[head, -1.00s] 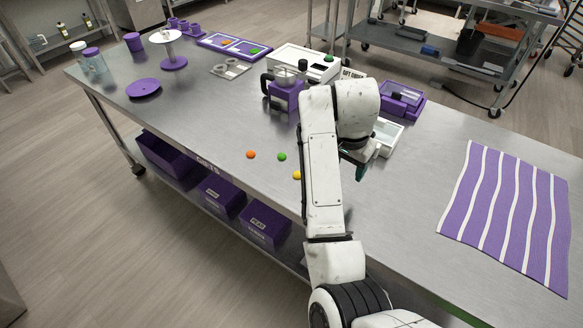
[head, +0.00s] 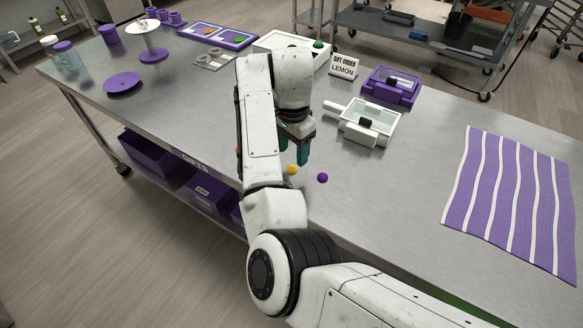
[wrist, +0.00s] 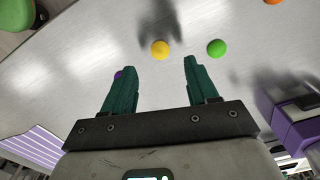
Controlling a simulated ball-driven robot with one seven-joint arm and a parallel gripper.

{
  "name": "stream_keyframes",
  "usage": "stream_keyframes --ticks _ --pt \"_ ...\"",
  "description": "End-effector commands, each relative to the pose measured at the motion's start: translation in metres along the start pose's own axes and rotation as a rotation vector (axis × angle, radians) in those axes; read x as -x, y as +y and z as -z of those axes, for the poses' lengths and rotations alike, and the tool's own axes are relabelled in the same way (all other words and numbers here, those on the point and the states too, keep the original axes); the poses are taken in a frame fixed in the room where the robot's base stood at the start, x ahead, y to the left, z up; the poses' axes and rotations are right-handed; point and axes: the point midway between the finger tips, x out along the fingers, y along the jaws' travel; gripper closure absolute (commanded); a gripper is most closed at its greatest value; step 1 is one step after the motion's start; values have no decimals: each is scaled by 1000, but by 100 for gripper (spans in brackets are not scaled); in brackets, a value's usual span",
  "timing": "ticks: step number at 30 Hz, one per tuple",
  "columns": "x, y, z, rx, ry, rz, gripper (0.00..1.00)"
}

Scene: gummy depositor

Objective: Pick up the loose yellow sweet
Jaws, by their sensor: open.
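The loose yellow sweet (head: 291,169) is a small ball on the metal worktop, near its front edge, close beside my forearm in the head view. In the wrist view the yellow sweet (wrist: 160,50) lies just past the fingertips, in line with the gap between them. My gripper (wrist: 160,64) has two teal fingers spread apart with nothing between them. In the head view my gripper (head: 303,157) points down above the worktop, close to the yellow sweet, its far finger partly hidden by the arm.
A purple sweet (head: 322,178) lies right of the yellow one, partly behind the left finger in the wrist view. A green sweet (wrist: 216,48) and an orange sweet (wrist: 273,2) lie to the right there. A white-framed box (head: 367,124) and striped cloth (head: 508,205) are farther right.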

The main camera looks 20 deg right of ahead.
Motion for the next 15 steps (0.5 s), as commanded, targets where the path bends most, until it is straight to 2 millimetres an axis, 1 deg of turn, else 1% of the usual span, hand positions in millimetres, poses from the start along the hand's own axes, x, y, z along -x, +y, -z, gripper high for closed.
stream_keyframes --ticks 6,9,15 --pt "-32 0 -2 1 -1 -3 42" --pt "-42 -1 -2 0 -1 -2 42" --pt "-46 -1 -2 0 0 0 42"
